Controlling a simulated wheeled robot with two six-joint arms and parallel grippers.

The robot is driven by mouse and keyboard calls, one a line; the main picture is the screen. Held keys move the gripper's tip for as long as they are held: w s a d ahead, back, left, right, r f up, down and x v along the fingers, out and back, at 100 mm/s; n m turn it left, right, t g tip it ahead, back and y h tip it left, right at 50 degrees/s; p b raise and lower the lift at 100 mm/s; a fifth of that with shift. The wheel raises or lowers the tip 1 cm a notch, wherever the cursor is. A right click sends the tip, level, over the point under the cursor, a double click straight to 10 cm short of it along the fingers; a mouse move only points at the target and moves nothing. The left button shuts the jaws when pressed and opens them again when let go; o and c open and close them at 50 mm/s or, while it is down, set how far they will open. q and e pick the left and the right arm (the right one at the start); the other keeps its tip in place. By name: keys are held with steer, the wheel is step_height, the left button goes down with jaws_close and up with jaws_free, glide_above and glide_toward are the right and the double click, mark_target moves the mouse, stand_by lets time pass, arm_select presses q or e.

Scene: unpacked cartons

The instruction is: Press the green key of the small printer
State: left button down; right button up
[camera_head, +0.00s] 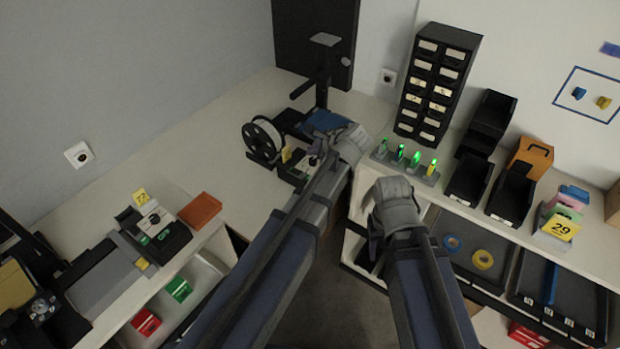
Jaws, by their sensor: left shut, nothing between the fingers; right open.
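My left gripper (318,152) is shut and empty, over the far counter beside a small dark device with a pale top panel (299,171). My gripper and arm hide part of this device, and no green key is clear on it. A second small dark device (170,240) with a pale top, a green patch (163,235) and a yellow tag stands on the left counter. I cannot tell for certain which is the small printer. My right gripper (376,236) is open and empty, pointing down in front of the right-hand shelf.
A white spool (263,138) on a black holder and a black stand (322,85) are close to my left gripper. Several green-lit items stand in a charging rack (405,165). A drawer cabinet (437,85) and black bins line the right counter. An orange-brown box (200,210) lies on the left.

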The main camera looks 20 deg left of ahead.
arm_select(q)
steer(key=b, duration=0.8)
glide_toward(308, 174)
steer(key=shift+w+a+r+x, duration=0.1)
steer(key=shift+r+x, duration=0.05)
steer(key=shift+x, duration=0.7)
steer(key=shift+w+a+r+x, duration=0.1)
steer(key=shift+a+r+x, duration=0.05)
steer(key=shift+x, duration=0.75)
steer(key=shift+a+r+x, duration=0.1)
steer(key=shift+x, duration=0.75)
steer(key=shift+f+b, duration=0.4)
steer(key=shift+b, duration=0.1)
steer(key=shift+f+b, duration=0.5)
steer(key=shift+r, duration=0.1)
steer(key=shift+r+p, duration=0.85)
steer(key=shift+p, duration=0.1)
steer(key=shift+r, duration=0.1)
step_height(308, 174, up, 5)
steer(key=p, duration=0.5)
